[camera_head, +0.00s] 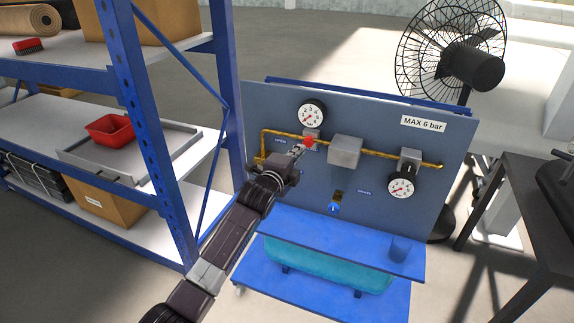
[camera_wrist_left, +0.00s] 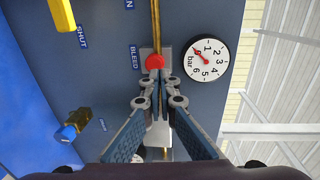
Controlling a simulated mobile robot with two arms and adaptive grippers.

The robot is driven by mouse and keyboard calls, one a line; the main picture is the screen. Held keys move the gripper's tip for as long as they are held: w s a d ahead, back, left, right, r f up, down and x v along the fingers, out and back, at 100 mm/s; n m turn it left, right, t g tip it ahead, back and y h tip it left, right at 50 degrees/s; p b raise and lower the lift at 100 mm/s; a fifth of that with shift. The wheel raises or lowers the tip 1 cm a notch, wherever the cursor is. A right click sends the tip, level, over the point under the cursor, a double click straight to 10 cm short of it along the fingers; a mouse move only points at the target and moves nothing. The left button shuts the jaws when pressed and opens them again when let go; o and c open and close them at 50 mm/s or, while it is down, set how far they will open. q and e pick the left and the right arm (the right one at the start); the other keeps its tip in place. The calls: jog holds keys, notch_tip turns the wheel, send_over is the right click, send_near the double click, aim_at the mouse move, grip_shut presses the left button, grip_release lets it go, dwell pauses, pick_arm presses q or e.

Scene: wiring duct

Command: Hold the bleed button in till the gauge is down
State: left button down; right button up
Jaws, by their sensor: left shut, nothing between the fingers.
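The red bleed button (camera_head: 309,142) is on the yellow pipe of the grey panel; in the left wrist view it (camera_wrist_left: 155,61) is beside the word BLEED. My left gripper (camera_head: 299,149) is shut and empty, its fingertips (camera_wrist_left: 157,84) right at the button's near side. I cannot tell whether they touch or press it. The round gauge (camera_head: 312,114) is just above the button; it also shows in the left wrist view (camera_wrist_left: 207,61). Its red needle points near the low end of the scale. My right gripper is not in view.
A yellow lever (camera_wrist_left: 62,14) sits near the word SHUT. A blue knob (camera_head: 333,208) is lower on the panel, and a second gauge (camera_head: 401,186) is at the right. Blue shelving (camera_head: 160,130) stands left, a dark table (camera_head: 540,190) right.

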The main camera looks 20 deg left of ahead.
pick_arm(q)
jog(key=s, duration=0.7)
jog(key=shift+s+a+r, duration=0.2)
jog(key=shift+s, duration=0.1)
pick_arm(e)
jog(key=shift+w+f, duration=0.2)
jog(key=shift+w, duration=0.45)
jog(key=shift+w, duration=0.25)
